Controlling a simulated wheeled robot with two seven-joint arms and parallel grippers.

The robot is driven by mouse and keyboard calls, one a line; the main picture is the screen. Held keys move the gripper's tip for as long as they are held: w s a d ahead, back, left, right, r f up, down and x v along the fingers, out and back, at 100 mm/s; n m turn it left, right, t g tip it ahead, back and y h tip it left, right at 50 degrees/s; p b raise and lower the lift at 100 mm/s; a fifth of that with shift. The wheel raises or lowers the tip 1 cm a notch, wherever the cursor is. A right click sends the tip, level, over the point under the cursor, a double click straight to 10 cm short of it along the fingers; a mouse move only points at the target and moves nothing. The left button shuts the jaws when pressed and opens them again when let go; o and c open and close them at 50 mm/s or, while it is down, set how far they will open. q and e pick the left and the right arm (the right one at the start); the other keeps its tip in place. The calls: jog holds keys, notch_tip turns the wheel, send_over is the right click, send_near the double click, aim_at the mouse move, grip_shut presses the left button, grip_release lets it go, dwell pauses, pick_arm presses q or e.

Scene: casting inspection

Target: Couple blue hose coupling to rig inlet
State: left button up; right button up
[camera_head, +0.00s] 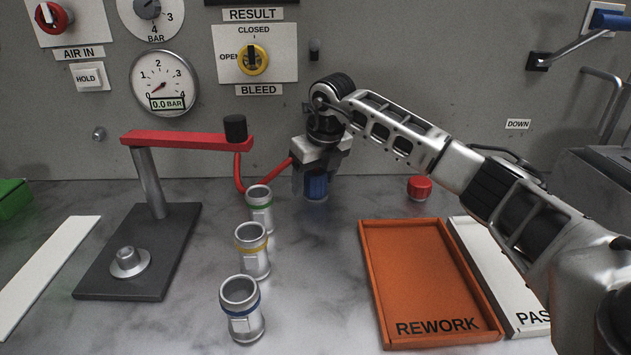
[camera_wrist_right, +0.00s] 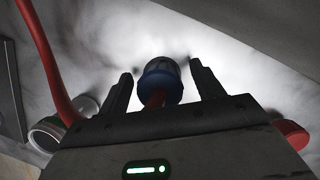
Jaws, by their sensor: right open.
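The blue hose coupling (camera_head: 316,187) stands on the bench near the back wall. It also shows in the right wrist view (camera_wrist_right: 160,82), with a red hose (camera_wrist_right: 52,70) running to it. My right gripper (camera_head: 314,174) is over the coupling. In the wrist view its two fingers (camera_wrist_right: 160,76) are apart, one on each side of the coupling, with visible gaps. The test rig has a dark base (camera_head: 165,275), a red arm (camera_head: 185,142) and a silver fitting (camera_head: 129,262). I cannot tell which part is the inlet. My left gripper is out of view.
Three silver castings, banded green (camera_head: 260,210), yellow (camera_head: 253,255) and blue (camera_head: 243,310), stand between the rig and the orange REWORK tray (camera_head: 375,285). A red cap (camera_head: 420,187) stands behind the tray. The wall panel (camera_head: 200,90) rises behind, its gauge reading 0.0 bar.

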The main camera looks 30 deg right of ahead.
jog(key=shift+f, duration=0.2)
jog(key=c, duration=1.1)
jog(key=shift+r, duration=0.1)
jog(key=shift+w+r, duration=0.1)
jog(key=shift+r, duration=0.3)
notch_tip(320, 180, up, 2)
jog(key=shift+r, duration=0.25)
jog(key=s+a+r, duration=0.2)
jog(key=s+r, duration=0.1)
jog(key=s, duration=0.1)
jog(key=s+a+r, duration=0.3)
jog(key=s, duration=0.1)
jog(key=s+a+r, duration=0.2)
jog(key=s+r, duration=0.1)
jog(key=s, duration=0.1)
jog(key=shift+a+r, duration=0.3)
